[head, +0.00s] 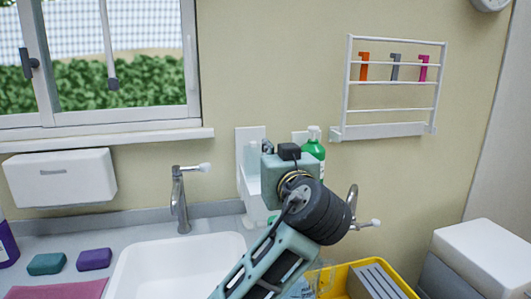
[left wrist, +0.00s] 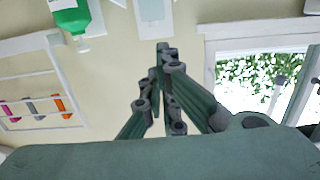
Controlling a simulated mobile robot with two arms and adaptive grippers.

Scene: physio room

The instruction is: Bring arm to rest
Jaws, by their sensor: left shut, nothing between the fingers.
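My left arm (head: 270,262) reaches up from the bottom middle of the head view, over the right edge of the sink, with its wrist (head: 290,175) raised in front of the wall. The fingers are hidden behind the wrist there. In the left wrist view my left gripper (left wrist: 163,50) is shut and empty, its fingertips together and pointing toward the wall. It touches nothing that I can see. My right gripper is in neither view.
A green bottle (head: 314,152) and a white wall dispenser (head: 243,185) are close behind the wrist. Below are the white sink (head: 135,270), a tap (head: 180,200) and a yellow crate (head: 402,282). A white rack (head: 388,131) hangs at right. The space above the sink's left part is free.

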